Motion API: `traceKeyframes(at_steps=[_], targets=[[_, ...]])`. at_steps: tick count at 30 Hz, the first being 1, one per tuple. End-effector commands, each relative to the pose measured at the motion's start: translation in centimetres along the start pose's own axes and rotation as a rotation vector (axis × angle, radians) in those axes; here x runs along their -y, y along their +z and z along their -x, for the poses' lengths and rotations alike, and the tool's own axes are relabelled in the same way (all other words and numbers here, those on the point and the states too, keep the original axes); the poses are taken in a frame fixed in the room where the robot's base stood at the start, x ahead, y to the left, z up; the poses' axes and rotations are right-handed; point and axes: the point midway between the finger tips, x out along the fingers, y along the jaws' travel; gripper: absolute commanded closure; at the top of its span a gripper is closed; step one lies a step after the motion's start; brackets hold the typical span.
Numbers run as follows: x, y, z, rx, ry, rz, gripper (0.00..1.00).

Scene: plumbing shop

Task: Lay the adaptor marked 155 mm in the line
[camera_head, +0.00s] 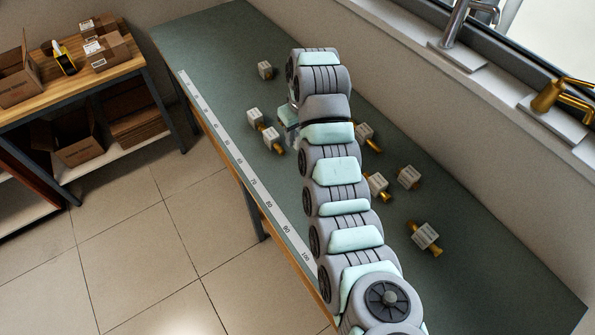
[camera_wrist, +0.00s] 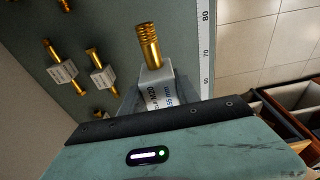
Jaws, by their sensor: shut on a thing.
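My gripper (camera_wrist: 158,93) is shut on an adaptor (camera_wrist: 152,50) with a gold threaded end and a pale body. Its label is partly covered by the fingers; the print is turned and seems to include "55", but I cannot read it surely. In the head view my gripper (camera_head: 289,118) is largely hidden by my arm. Two adaptors, one (camera_head: 255,118) and another (camera_head: 272,138), lie close together near the ruler strip (camera_head: 245,175). Other adaptors lie to the right of my arm: one (camera_head: 364,132), another (camera_head: 377,184), another (camera_head: 409,176) and another (camera_head: 426,236).
A lone adaptor (camera_head: 265,69) lies toward the far end of the green bench (camera_head: 205,48). The ruler strip runs along the bench's left edge. A wall and window sill with taps (camera_head: 549,97) bound the right. A wooden shelf with boxes (camera_head: 108,52) stands left.

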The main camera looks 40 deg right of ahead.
Motion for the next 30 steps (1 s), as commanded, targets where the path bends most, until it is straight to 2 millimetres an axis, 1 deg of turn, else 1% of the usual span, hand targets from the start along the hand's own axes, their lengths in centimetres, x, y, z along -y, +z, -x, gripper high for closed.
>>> traceKeyframes(at_steps=[1, 6, 9, 13, 15, 23, 26, 30], targets=[[0.0, 0.4, -1.4, 0.005, -0.003, -0.002, 1.0], [0.1, 1.1, -6.1, 0.006, -0.004, 0.0, 1.0], [0.1, 1.5, -8.7, 0.005, -0.002, -0.001, 1.0], [0.1, 1.9, -11.4, 0.005, -0.001, -0.001, 1.0], [0.1, 1.8, -12.2, 0.003, 0.0, 0.0, 1.0], [0.0, 2.0, -13.4, 0.001, 0.0, 0.0, 1.0], [0.0, 2.1, -14.4, 0.0, 0.002, 0.001, 1.0], [0.0, 2.5, -16.2, 0.003, 0.002, 0.0, 1.0]])
